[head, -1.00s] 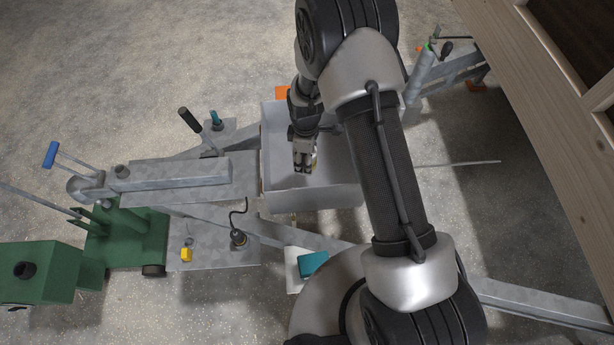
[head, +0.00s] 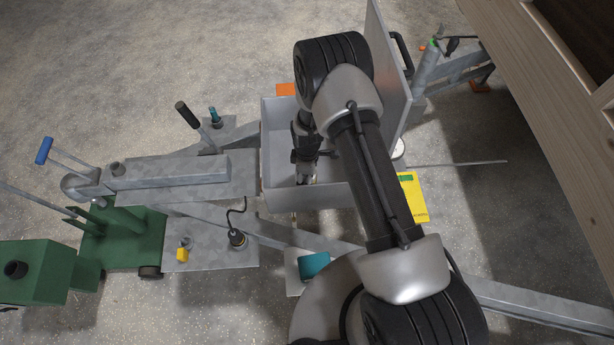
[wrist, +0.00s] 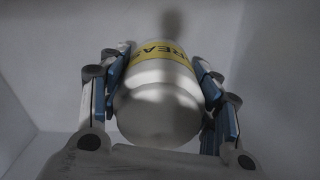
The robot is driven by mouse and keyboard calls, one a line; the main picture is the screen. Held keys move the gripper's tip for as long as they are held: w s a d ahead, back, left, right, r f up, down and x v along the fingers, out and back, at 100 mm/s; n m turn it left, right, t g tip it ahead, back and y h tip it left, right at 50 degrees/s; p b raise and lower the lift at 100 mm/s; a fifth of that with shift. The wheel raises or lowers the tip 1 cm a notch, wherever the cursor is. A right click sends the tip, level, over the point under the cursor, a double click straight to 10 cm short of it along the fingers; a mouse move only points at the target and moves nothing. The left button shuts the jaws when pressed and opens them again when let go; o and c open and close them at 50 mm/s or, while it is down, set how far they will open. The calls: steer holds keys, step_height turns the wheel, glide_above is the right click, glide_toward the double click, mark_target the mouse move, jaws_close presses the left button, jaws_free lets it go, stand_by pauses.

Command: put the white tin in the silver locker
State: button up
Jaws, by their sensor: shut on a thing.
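The silver locker (head: 330,197) is a grey open box on the trailer frame. Its raised lid (head: 385,65) stands on the right side, partly behind my arm. My gripper (head: 304,181) reaches down into the box. In the wrist view my gripper (wrist: 162,105) is shut on the white tin (wrist: 160,105), a pale rounded can with a yellow band and dark letters. Grey inner walls surround the tin there. The tin is mostly hidden in the head view. I cannot tell whether it touches the locker floor.
A yellow flat item (head: 414,198) lies right of the box, beside my arm. A teal block (head: 314,264) sits near my base. A black-handled lever (head: 187,114) rises left of the box. A wooden wall (head: 540,90) bounds the right.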

steer(key=shift+f+b, duration=0.15)
steer(key=shift+b, duration=0.15)
steer(key=o, duration=1.4)
